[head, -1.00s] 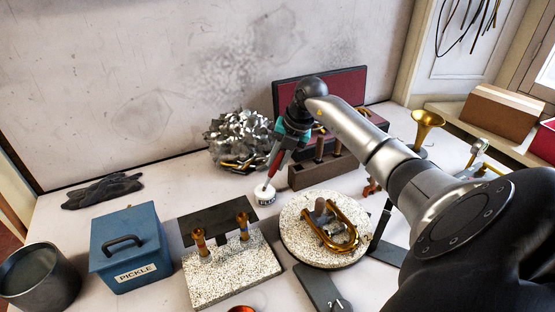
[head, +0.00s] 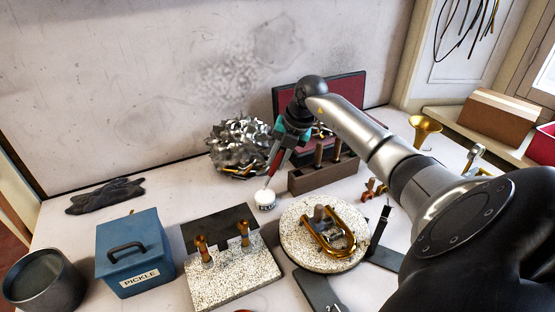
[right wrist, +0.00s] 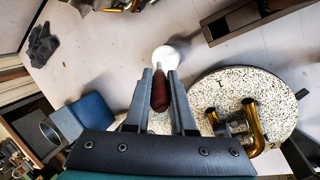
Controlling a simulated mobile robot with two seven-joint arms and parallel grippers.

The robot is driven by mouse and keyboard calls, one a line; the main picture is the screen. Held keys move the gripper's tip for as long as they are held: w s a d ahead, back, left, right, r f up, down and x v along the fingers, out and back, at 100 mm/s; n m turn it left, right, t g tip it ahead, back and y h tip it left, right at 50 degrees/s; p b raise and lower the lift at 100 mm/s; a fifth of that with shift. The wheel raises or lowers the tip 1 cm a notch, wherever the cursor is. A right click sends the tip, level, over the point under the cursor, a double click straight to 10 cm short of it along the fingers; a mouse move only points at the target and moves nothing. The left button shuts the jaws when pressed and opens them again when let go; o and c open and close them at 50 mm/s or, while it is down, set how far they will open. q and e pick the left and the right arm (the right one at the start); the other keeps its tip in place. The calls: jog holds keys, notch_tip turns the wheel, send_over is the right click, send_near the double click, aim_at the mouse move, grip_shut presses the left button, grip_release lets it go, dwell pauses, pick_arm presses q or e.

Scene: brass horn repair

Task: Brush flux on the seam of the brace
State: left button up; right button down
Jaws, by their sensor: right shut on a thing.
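My right gripper (head: 278,148) is shut on a brush with a dark red handle (right wrist: 159,92), which points down. The brush's thin tip is at the top of a small white jar (head: 265,203); I cannot tell whether it is inside or just above. The jar also shows in the right wrist view (right wrist: 166,56), just beyond the handle. A U-shaped brass tube (head: 347,245) lies on a round speckled turntable (head: 295,240), with small grey parts inside the U. The brace's seam is too small to make out. My left gripper is not in view.
A speckled block (head: 230,282) with two brass pieces stands left of the turntable. A blue PICKLE box (head: 135,258) and a grey pot (head: 42,278) are further left. Behind the jar are metal scraps (head: 238,142) and a brown wooden rack (head: 312,180).

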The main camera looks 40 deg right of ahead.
jog(key=shift+r+p, duration=1.7)
jog(key=shift+r, duration=0.5)
jog(key=shift+f, duration=0.1)
